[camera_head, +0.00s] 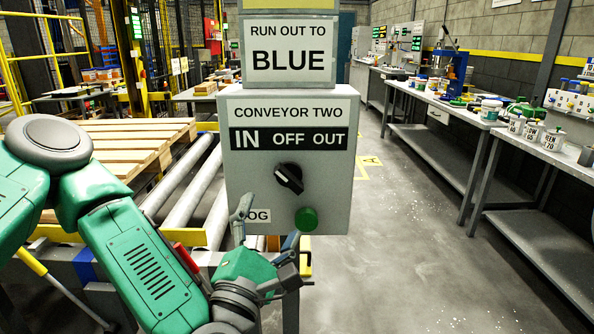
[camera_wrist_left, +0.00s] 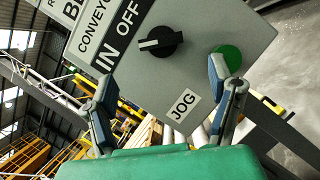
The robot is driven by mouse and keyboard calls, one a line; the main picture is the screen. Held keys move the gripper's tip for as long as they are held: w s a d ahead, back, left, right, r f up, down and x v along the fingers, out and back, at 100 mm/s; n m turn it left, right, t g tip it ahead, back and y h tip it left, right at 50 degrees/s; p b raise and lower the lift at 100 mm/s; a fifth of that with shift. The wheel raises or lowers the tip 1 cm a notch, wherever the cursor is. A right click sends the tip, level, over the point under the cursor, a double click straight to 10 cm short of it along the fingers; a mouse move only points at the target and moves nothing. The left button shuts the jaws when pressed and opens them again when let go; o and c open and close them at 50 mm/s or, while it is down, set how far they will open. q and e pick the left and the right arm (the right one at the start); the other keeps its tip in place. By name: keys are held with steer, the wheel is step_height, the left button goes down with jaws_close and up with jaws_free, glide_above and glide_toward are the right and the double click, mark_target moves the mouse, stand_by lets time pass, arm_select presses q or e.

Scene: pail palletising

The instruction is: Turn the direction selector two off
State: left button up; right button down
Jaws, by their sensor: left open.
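The direction selector is a black rotary knob (camera_head: 289,178) on the grey conveyor two control box (camera_head: 240,168), under a label reading IN, OFF, OUT. Its pale mark points up and left, toward IN. It also shows in the left wrist view, where the knob (camera_wrist_left: 160,42) lies beyond the fingertips. My left gripper (camera_head: 268,224) is open and empty, in front of the lower part of the box, below the knob and apart from it. One finger partly covers the JOG label (camera_head: 259,215). My right gripper is out of view.
A green button (camera_head: 306,219) sits below and right of the knob, close to my gripper's right finger in the picture. A RUN OUT TO BLUE sign (camera_head: 289,50) stands above the box. Rollers (camera_head: 183,180) and a wooden pallet (camera_head: 130,138) are at left. Open floor lies right.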

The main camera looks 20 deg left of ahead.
mark_target(286, 184)
arm_select(q)
steer(key=x, duration=0.3)
steer(key=d+x, duration=0.1)
steer(key=x, duration=0.2)
steer(key=shift+w+d, duration=0.1)
steer(key=w, duration=0.2)
steer(key=w+a+r, duration=0.1)
steer(key=shift+w, duration=0.3)
steer(key=shift+w+a, duration=0.25)
steer(key=shift+w, duration=0.2)
steer(key=shift+d+r, duration=0.15)
steer(key=shift+d, duration=0.4)
steer(key=c, duration=1.1)
steer(key=shift+c, duration=0.4)
